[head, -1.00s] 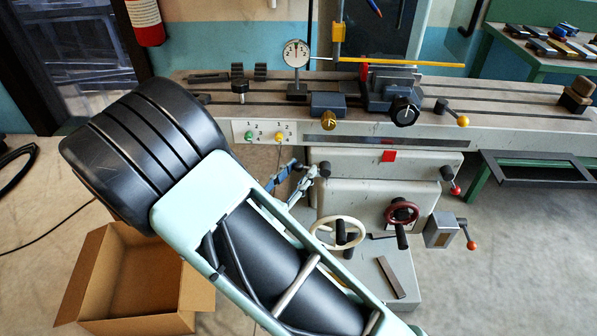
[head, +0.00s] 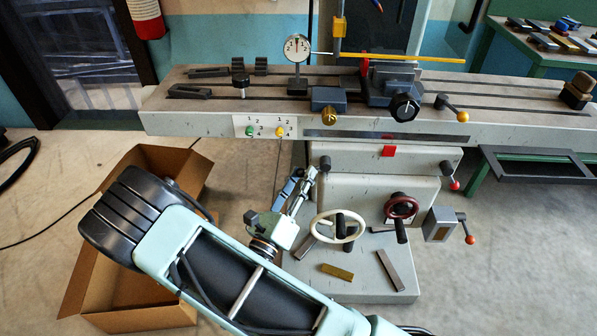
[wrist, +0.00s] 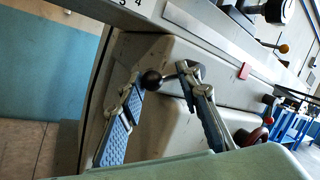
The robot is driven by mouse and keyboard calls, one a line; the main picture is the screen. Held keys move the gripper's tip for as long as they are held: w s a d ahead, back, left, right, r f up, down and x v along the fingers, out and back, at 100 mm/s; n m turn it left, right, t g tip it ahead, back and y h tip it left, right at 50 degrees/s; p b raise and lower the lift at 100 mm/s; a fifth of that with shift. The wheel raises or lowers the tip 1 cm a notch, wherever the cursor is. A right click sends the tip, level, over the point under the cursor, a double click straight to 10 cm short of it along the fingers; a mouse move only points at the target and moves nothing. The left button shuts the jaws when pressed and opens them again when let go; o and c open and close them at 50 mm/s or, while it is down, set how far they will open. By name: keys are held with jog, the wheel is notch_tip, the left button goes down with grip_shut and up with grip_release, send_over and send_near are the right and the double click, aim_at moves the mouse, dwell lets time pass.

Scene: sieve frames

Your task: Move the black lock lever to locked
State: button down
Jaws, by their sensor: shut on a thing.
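The black lock lever (head: 325,163) is on the left part of the machine's knee, below the long table. In the wrist view its round black knob (wrist: 151,80) sits between my fingertips, with a short rod running right from it. My gripper (head: 308,173) reaches up to the lever from the lower left. In the wrist view my gripper (wrist: 161,74) has its blue-padded fingers on either side of the lever and is shut on it. The right fingertip hides part of the rod, and the lever's pivot is not clear.
The milling table (head: 400,124) overhangs just above my gripper. A white handwheel (head: 320,237) and a dark red handwheel (head: 401,203) stick out below and right. A red-knobbed lever (head: 454,184) is farther right. An open cardboard box (head: 95,285) stands at lower left.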

jog(key=shift+d+f+n+t+y, duration=0.4)
jog(key=shift+n+t+y, duration=0.15)
jog(key=shift+n, duration=0.8)
jog(key=shift+d+f+n+t+y, duration=0.4)
jog(key=shift+n+t+y, duration=0.15)
jog(key=shift+n, duration=0.85)
jog(key=shift+d+f+n+t+y, duration=0.35)
jog(key=shift+n+t+y, duration=0.2)
jog(key=shift+n, duration=0.8)
jog(key=shift+d, duration=0.1)
jog(key=shift+r, duration=0.1)
jog(key=c, duration=1.4)
grip_release()
jog(key=shift+o, duration=0.2)
jog(key=shift+f, duration=0.2)
